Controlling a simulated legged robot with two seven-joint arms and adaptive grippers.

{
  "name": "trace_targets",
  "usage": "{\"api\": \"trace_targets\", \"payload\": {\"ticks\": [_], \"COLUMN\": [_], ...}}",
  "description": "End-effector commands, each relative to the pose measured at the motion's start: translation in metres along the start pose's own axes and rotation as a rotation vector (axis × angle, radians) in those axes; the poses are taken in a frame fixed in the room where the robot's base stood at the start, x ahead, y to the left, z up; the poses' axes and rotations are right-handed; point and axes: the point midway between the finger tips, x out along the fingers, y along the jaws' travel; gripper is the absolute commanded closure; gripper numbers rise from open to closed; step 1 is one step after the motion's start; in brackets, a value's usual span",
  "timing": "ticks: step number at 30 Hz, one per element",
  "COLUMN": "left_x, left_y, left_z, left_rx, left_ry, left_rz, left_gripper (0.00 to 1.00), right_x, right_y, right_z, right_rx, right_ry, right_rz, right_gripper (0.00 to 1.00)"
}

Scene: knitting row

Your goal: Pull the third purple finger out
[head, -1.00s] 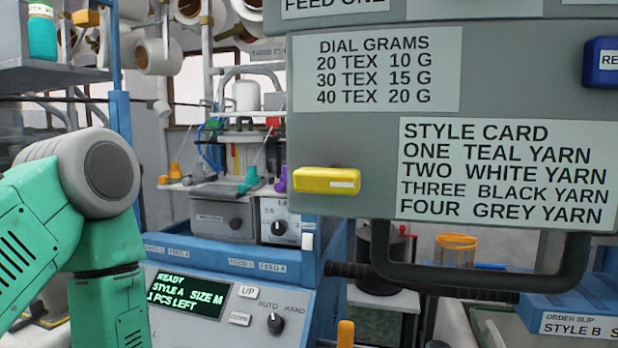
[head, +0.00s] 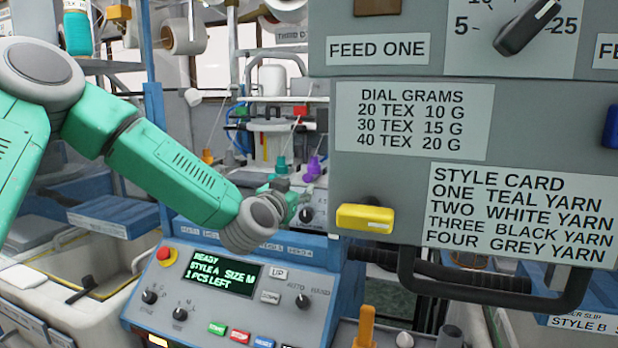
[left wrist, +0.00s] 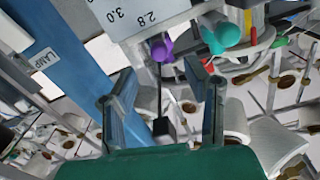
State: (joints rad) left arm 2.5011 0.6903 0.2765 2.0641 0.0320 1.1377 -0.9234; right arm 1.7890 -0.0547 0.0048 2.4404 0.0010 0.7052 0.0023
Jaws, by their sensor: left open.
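A small purple finger (head: 314,167) stands at the back of the blue machine, beside a teal one (head: 281,170) on its left. In the left wrist view the purple finger (left wrist: 161,48) lies beyond the fingertips, between their lines, and the teal finger (left wrist: 222,38) is to its right. My left gripper (head: 298,197) is in front of and a little below the purple finger. In the left wrist view my left gripper (left wrist: 158,85) is open, with nothing held between its fingers. Which finger is third cannot be told. My right gripper is not in view.
The grey panel (head: 410,190) with a yellow handle (head: 365,217) stands close on the right of my left gripper. The control console (head: 235,290) with a lit display lies below my arm. A white dial plate (left wrist: 130,18) is next to the purple finger.

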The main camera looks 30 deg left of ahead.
Motion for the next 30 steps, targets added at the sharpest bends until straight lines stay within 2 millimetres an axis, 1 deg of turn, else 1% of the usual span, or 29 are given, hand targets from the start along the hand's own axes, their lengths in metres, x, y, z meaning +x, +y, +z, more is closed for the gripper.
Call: {"api": "trace_targets", "payload": {"ticks": [1, 3, 6, 9, 12, 15, 23, 24, 26, 27, 28, 30], "left_x": [0.012, 0.026, 0.044, 0.058, 0.067, 0.072, 0.073, 0.073, 0.073, 0.073, 0.073, 0.073], "left_y": [0.000, 0.000, 0.001, 0.001, 0.002, 0.001, 0.001, 0.001, 0.001, 0.001, 0.001, 0.001], "left_z": [-0.001, -0.001, -0.001, -0.001, -0.001, -0.001, 0.000, 0.000, 0.000, 0.000, 0.000, 0.000], "left_rx": [0.000, 0.000, 0.001, 0.001, 0.001, 0.001, 0.000, 0.000, 0.000, 0.000, 0.000, 0.000], "left_ry": [-0.001, -0.001, -0.001, -0.001, 0.000, 0.000, 0.000, -0.001, -0.001, -0.001, -0.001, -0.001], "left_rz": [-0.001, -0.001, 0.000, 0.001, 0.001, 0.002, 0.003, 0.003, 0.002, 0.002, 0.002, 0.002], "left_gripper": [0.58, 0.58, 0.58, 0.58, 0.58, 0.58, 0.58, 0.62, 0.83, 0.97, 1.00, 1.00], "right_x": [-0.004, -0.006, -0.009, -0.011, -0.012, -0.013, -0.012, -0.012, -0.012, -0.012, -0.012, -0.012], "right_y": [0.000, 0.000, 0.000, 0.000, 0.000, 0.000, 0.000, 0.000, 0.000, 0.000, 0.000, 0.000], "right_z": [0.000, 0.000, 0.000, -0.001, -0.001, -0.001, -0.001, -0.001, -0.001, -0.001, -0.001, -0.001], "right_rx": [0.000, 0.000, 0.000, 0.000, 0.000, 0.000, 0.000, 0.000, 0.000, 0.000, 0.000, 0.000], "right_ry": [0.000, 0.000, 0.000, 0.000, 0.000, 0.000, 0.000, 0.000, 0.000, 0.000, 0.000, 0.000], "right_rz": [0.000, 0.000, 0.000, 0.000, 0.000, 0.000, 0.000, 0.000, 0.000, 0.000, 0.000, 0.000], "right_gripper": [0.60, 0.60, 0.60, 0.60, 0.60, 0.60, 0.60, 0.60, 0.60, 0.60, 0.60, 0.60]}}
